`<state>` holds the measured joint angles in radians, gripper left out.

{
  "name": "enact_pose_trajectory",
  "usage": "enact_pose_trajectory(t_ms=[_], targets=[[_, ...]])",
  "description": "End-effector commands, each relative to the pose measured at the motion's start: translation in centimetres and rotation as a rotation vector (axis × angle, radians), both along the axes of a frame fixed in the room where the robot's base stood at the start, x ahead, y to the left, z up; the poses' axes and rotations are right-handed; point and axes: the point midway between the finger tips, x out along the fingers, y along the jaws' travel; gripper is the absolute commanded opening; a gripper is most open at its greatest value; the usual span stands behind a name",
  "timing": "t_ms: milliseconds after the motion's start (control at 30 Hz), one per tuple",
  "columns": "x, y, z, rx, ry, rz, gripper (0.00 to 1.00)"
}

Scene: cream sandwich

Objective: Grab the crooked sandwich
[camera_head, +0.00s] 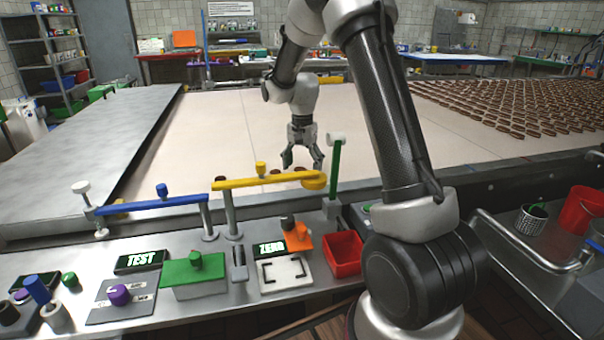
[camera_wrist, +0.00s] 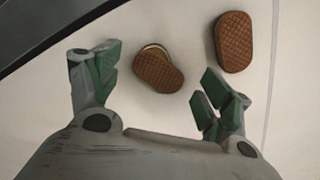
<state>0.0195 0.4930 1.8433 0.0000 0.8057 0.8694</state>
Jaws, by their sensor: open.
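The crooked sandwich (camera_wrist: 158,71) is a brown cookie pair with its top shifted off, so pale cream shows at its upper edge in the wrist view. It lies flat on the pale belt (camera_wrist: 185,18). My gripper (camera_wrist: 155,72) is open and empty, with one green-padded finger on each side of the sandwich in the picture. I cannot tell the height of the fingertips above the belt. A second, neatly stacked sandwich (camera_wrist: 232,42) lies to the right, beyond the right finger. In the head view my gripper (camera_head: 302,163) is low over the belt's near edge.
A yellow bar (camera_head: 255,183) and a blue bar (camera_head: 160,203) run along the belt's near edge, in front of my gripper. Many brown cookies (camera_head: 515,105) cover the belt's right side. A red bin (camera_head: 343,254) and a scale (camera_head: 285,274) stand on the near counter.

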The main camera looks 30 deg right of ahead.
Motion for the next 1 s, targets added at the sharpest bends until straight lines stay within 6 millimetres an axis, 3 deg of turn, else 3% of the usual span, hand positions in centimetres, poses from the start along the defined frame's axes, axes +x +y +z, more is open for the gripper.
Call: enact_pose_trajectory(t_ms=[267, 500, 833, 1000], targets=[[0.0, 0.0, -0.6, 0.000, 0.000, 0.000, 0.79], [0.0, 0.0, -0.6, 0.000, 0.000, 0.000, 0.42], [0.0, 0.0, -0.5, 0.000, -0.001, 0.000, 0.42], [0.1, 0.0, 1.6, 0.000, -0.005, 0.000, 0.42]])
